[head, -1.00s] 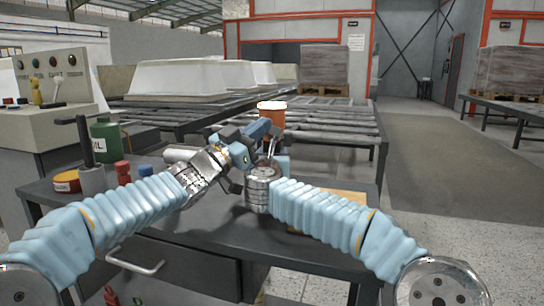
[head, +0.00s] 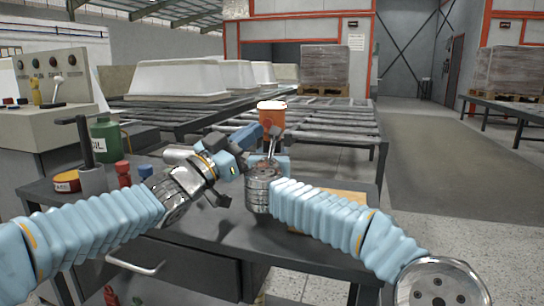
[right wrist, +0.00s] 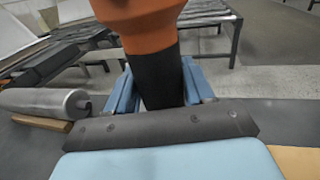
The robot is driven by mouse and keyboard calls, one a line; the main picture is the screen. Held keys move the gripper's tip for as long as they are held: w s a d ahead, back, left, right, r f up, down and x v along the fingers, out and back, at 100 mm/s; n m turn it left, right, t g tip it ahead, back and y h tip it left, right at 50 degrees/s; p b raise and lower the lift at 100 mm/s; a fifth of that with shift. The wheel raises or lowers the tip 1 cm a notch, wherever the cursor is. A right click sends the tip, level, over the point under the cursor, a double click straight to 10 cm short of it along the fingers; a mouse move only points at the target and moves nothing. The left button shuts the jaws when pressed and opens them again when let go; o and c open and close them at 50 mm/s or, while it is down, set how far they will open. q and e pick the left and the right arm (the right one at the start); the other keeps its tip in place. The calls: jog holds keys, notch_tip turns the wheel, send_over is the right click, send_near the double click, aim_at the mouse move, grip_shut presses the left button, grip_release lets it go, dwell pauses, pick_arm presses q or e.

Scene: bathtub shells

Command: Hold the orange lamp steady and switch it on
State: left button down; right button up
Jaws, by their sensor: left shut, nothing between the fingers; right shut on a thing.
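The orange lamp (head: 271,122) stands upright above the far side of the dark workbench, with a whitish top. I cannot tell whether it is lit. In the right wrist view the orange lamp head (right wrist: 140,35) sits on a dark body between the two blue fingers. My right gripper (right wrist: 160,90) is shut on that dark body; in the head view its wrist hides most of the grip. My left gripper (head: 248,138) is shut and empty, just left of the lamp and a little below its head. The lamp's switch cannot be made out.
The dark workbench (head: 215,232) holds a green oil can (head: 105,142), a red and yellow tin (head: 67,181) and small red bottles (head: 123,172) at left. A wooden board (head: 345,196) lies at right. Roller conveyors (head: 335,118) and white bathtub shells (head: 178,78) stand behind.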

jog(key=o, duration=1.2)
jog(key=shift+o, duration=0.2)
